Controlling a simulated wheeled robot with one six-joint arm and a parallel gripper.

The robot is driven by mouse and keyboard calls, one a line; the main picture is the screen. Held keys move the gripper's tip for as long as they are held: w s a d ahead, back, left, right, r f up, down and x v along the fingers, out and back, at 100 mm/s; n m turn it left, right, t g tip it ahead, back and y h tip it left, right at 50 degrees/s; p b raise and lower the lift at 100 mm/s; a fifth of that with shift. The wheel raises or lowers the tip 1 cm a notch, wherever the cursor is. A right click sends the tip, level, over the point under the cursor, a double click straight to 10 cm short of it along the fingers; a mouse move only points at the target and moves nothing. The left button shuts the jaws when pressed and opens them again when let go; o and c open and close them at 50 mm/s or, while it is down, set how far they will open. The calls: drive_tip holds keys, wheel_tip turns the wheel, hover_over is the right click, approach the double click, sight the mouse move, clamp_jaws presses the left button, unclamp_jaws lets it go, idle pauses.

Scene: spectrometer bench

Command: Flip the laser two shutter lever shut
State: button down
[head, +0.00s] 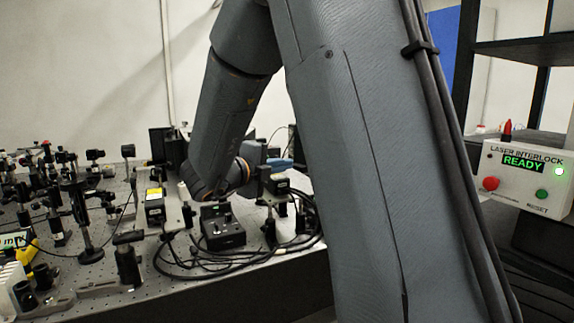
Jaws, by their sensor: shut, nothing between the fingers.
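My gripper's fingers are hidden behind the wrist and arm links.
A black control box (222,233) with knobs sits between the modules, with loose black cables (290,238) around it. Many optic posts (80,215) crowd the bench's left. A laser interlock panel (525,178) at right reads READY, with a green light lit.

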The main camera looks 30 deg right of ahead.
drive_tip(key=v, duration=0.5)
drive_tip(key=shift+s+a+f+b, duration=0.2)
drive_tip(key=shift+a+b, duration=0.15)
drive_tip(key=shift+a, duration=0.05)
drive_tip(key=shift+d, duration=0.1)
